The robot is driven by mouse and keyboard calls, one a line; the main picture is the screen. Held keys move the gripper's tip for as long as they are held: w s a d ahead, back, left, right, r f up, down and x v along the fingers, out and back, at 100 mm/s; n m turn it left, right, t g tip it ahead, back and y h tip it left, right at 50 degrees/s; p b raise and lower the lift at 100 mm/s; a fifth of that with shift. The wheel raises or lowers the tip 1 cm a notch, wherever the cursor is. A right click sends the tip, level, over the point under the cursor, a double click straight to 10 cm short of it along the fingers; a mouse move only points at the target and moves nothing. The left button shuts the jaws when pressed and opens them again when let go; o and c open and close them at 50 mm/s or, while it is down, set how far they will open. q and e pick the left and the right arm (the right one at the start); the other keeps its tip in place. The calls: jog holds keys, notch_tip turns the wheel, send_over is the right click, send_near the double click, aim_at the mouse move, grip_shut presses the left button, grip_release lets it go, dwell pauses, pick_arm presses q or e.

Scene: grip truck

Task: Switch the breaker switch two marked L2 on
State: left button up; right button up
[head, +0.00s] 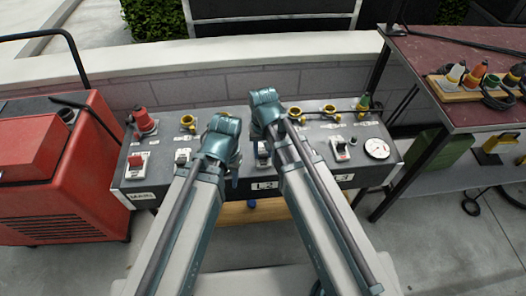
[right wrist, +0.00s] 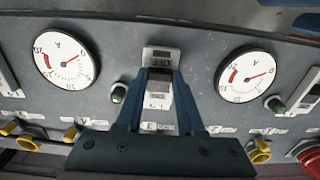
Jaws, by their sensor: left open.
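The grey panel (head: 160,183) carries a row of breakers. In the right wrist view, which is turned over from the head view, one white breaker (right wrist: 158,101) is centred between the two blue fingers of my right gripper (right wrist: 162,78). The fingers stand apart on either side of it; contact cannot be told. An OFF-like mark shows above it; the L2 label is not readable. In the head view this middle breaker (head: 262,157) is partly hidden by my arms. My left gripper (head: 235,172) hangs at the panel's front, mostly hidden behind its own arm.
Other breakers stand left (head: 182,157) and right (head: 341,150), with a red main switch (head: 137,161) at the far left. Gauges (right wrist: 66,60) flank the middle breaker. A red generator (head: 60,170) stands left, a dark red table (head: 450,50) right.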

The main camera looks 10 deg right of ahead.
grip_shut()
jog(key=shift+w+g, duration=0.65)
jog(key=shift+g, duration=0.05)
jog(key=shift+w+g, duration=0.2)
jog(key=shift+g, duration=0.2)
jog(key=shift+w+g+b, duration=0.15)
jog(key=shift+g+b, duration=0.45)
jog(key=shift+g, duration=0.2)
jog(key=shift+r, duration=0.1)
jog(key=o, duration=0.6)
grip_release()
jog(key=shift+o, duration=0.2)
